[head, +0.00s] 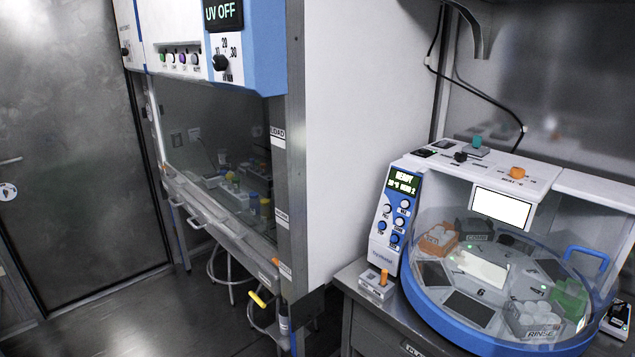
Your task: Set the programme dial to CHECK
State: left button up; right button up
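A round analyser (500,285) with a blue rim and clear lid stands on the bench at the right. Its blue-and-white control panel (396,220) carries a lit display (405,185) reading READY, with small, partly unreadable text below. Several round white and blue knobs sit under the display. A black knob (460,156) and an orange knob (516,173) stand on the white top. I cannot tell which control is the programme dial, and no CHECK label is legible. Neither of my grippers is in view.
A safety cabinet (292,180) stands left of the analyser, with a UV OFF display (222,13) and a black timer dial (221,63). A small box with an orange lever (383,278) sits on the bench (365,318). Open floor (150,315) lies at lower left.

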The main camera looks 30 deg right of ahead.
aim_at(459, 157)
jog(key=z, duration=1.85)
